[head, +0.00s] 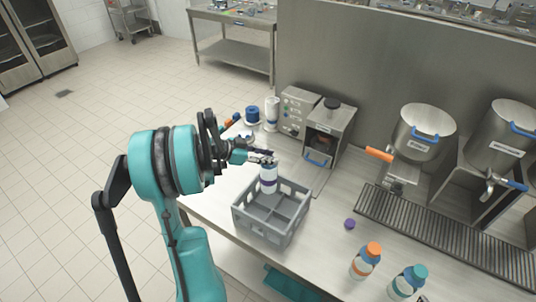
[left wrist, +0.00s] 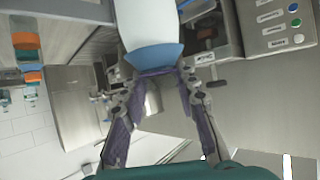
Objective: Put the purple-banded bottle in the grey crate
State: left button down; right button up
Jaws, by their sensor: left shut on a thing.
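My left gripper (head: 262,158) is shut on the white bottle with a dark purple-blue band (head: 268,180), near its top. The bottle hangs roughly upright at the back-left part of the grey crate (head: 243,222). Its lower end overlaps the crate's back rim in the head view, and I cannot tell whether it touches the crate floor. In the left wrist view, the bottle's white body and blue end (left wrist: 153,55) show between my left fingertips (left wrist: 158,72). The crate has dividers and its visible compartments look empty. My right gripper is not in view.
A purple cap (head: 350,224) lies on the counter right of the crate. Orange-capped (head: 366,262) and teal-capped (head: 407,283) bottles stand at the front right. A white bottle (head: 272,112) and a grey machine (head: 328,130) stand behind. A drip grate (head: 450,238) lies at the right.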

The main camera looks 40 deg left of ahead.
pick_arm(q)
jog(key=shift+f+b, duration=3.1)
jog(key=shift+f, duration=0.7)
jog(key=shift+f+b, duration=0.25)
jog(key=shift+b, duration=0.05)
jog(key=c, duration=1.1)
grip_release()
jog(key=shift+r, duration=0.1)
jog(key=shift+o, duration=0.2)
jog(key=v, duration=1.2)
